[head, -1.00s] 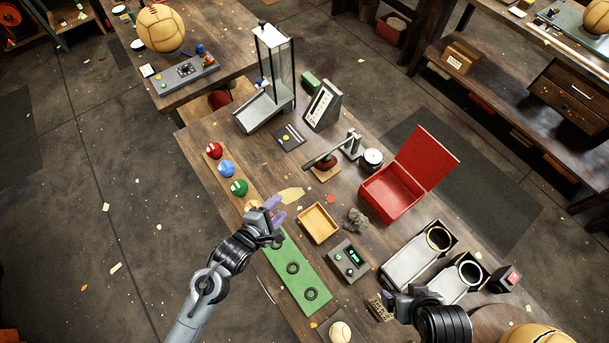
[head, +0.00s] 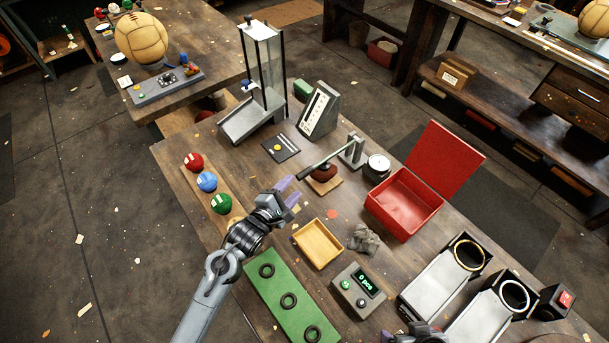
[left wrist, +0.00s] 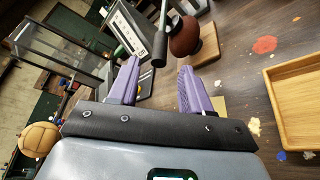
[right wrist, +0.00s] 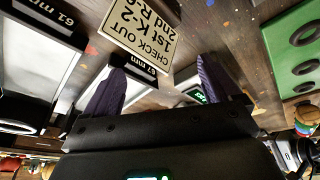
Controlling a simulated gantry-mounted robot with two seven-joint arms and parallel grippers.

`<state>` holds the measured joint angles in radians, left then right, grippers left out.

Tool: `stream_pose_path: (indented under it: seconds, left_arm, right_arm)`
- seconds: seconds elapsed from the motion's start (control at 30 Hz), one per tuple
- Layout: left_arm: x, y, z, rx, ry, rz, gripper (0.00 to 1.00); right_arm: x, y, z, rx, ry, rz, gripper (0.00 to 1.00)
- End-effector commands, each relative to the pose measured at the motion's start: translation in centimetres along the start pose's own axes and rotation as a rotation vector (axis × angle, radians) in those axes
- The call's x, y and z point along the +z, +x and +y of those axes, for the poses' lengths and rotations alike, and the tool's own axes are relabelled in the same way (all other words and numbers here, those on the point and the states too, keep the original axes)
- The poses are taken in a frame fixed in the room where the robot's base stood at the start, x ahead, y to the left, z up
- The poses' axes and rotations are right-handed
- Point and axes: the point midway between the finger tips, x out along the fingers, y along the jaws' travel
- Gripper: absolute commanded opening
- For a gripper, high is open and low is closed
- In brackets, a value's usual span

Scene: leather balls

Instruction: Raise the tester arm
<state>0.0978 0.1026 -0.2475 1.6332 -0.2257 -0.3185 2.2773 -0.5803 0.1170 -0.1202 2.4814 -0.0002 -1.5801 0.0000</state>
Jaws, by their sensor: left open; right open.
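The tester has a grey lever arm (head: 322,153) hinged on a grey post (head: 353,150). The arm slants down over a brown leather ball (head: 324,172) on a small wooden base. My left gripper (head: 290,193) is open and empty, just short of the arm's free end. In the left wrist view the dark arm end (left wrist: 160,42) shows beyond and between the purple fingertips (left wrist: 154,78), apart from them, with the brown ball (left wrist: 186,36) beside it. My right gripper (right wrist: 160,75) is open and empty, far from the tester; only its top shows at the head view's bottom edge.
A wooden tray (head: 318,243), a grey lump (head: 364,240) and an open red box (head: 403,203) lie near the tester. Red, blue and green balls sit left of my left gripper. A green mat (head: 270,295) with black rings is in front. A printed sign (right wrist: 143,32) stands by my right gripper.

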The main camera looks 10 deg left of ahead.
Motion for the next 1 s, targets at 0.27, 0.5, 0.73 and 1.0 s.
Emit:
stream_pose_path:
  seconds: [0.27,0.5,0.73,1.0]
  left_arm:
    - [0.0,4.7,-0.1,0.000,0.001,-0.002,0.48]
    - [0.0,7.5,-0.1,0.001,0.000,-0.001,0.48]
    - [0.0,8.3,0.0,-0.001,0.001,0.000,0.48]
    - [0.0,8.3,0.0,0.000,0.000,0.000,0.44]
  right_arm:
    - [0.4,1.1,0.2,0.006,-0.007,-0.001,0.90]
    - [0.6,1.7,0.1,0.006,-0.007,-0.002,0.90]
    - [0.6,1.9,0.1,0.003,-0.004,-0.002,0.90]
    - [0.6,1.8,-0.1,-0.001,0.002,-0.001,0.90]
